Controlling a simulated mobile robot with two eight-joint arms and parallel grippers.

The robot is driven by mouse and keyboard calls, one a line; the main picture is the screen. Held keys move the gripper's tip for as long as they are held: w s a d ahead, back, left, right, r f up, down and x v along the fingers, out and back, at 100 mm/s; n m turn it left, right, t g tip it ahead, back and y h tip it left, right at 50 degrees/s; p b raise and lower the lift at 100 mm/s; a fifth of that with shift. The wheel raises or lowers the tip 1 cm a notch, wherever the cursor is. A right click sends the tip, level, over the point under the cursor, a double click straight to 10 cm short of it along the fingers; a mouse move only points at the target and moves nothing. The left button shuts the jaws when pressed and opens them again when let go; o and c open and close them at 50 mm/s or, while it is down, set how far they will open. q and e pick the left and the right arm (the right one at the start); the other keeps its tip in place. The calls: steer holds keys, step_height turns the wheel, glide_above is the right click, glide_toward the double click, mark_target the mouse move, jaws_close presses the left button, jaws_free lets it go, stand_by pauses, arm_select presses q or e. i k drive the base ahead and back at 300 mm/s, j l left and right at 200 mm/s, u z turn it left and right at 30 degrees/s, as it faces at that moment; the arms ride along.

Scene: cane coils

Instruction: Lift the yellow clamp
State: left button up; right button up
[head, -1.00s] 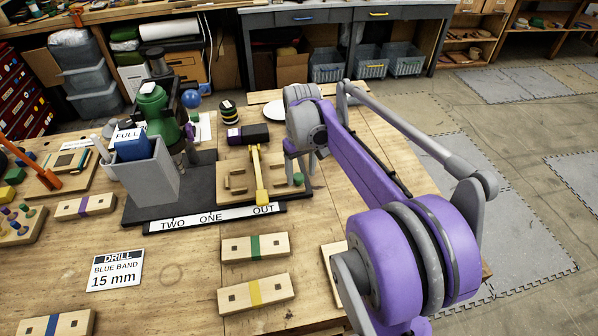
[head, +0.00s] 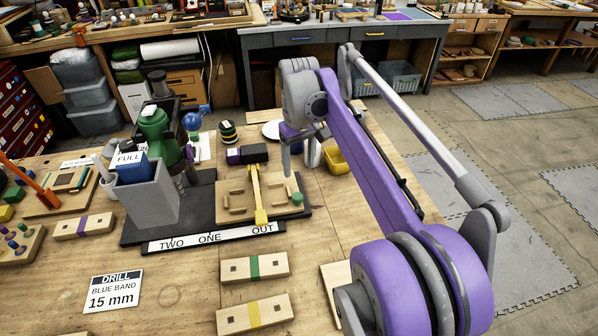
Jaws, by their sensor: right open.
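The yellow clamp (head: 257,192) is a long thin yellow bar with a wider block at its near end. It lies over a wooden fixture board (head: 229,208) on a black base, its far end by a dark block (head: 254,153). My right gripper (head: 299,165) points down beyond the board's right side, to the right of the clamp and apart from it. It is open, with nothing seen between its fingers. My left gripper is not in view.
A small green-topped peg (head: 297,198) stands at the board's right edge. A yellow tray (head: 336,161) is right of my gripper. A grey bin (head: 148,194) and a green machine (head: 155,128) stand left. Banded wooden blocks (head: 270,266) lie in front.

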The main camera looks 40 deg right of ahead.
mark_target(260, 216)
steer(key=k, duration=1)
